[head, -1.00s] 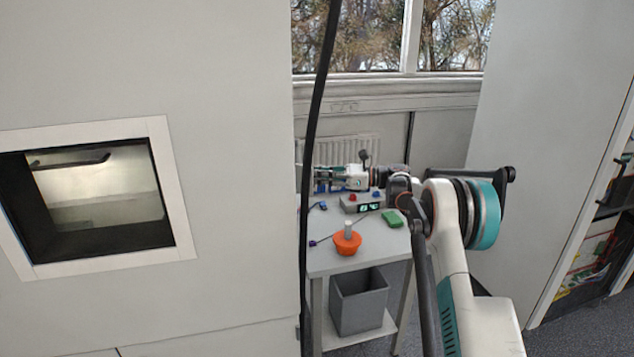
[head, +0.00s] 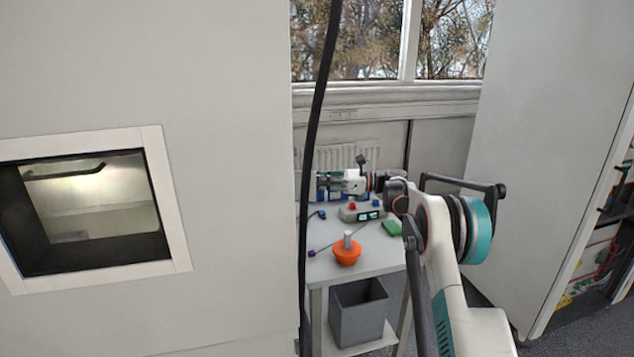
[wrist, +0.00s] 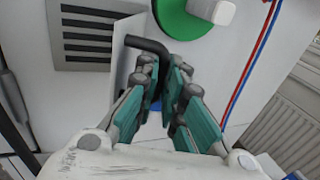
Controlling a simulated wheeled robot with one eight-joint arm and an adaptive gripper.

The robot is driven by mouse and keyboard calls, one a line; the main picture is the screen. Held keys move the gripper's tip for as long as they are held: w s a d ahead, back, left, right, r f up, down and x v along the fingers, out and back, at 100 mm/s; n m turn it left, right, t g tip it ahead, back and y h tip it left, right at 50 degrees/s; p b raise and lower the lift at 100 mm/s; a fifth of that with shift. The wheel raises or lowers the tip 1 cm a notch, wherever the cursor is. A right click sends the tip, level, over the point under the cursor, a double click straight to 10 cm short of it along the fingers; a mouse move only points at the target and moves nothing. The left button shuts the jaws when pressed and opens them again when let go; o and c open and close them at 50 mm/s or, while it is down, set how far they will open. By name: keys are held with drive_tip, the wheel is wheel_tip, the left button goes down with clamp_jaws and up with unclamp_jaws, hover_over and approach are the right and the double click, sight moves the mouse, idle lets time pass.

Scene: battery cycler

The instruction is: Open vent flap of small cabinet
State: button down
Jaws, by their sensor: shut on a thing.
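In the wrist view my gripper (wrist: 167,98) has its teal fingers closed around a black bent handle (wrist: 148,45). The handle is on the edge of a narrow white flap (wrist: 124,70), which seems to stand out at an angle from the pale cabinet face. A slotted vent grille (wrist: 86,33) shows left of the flap. The small cabinet's vent is not visible there.
A green disc with a white knob (wrist: 190,20) and red and blue hoses (wrist: 252,60) are close to my gripper. In the head view a grey table (head: 380,262) carries an orange funnel-like piece (head: 347,252) and a green block (head: 392,228). A grey bin (head: 358,310) stands below.

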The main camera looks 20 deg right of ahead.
drive_tip(key=c, duration=1.7)
unclamp_jaws()
drive_tip(key=shift+r, duration=0.2)
drive_tip(key=shift+d, duration=0.1)
drive_tip(key=v, duration=1.2)
drive_tip(key=shift+f, duration=0.15)
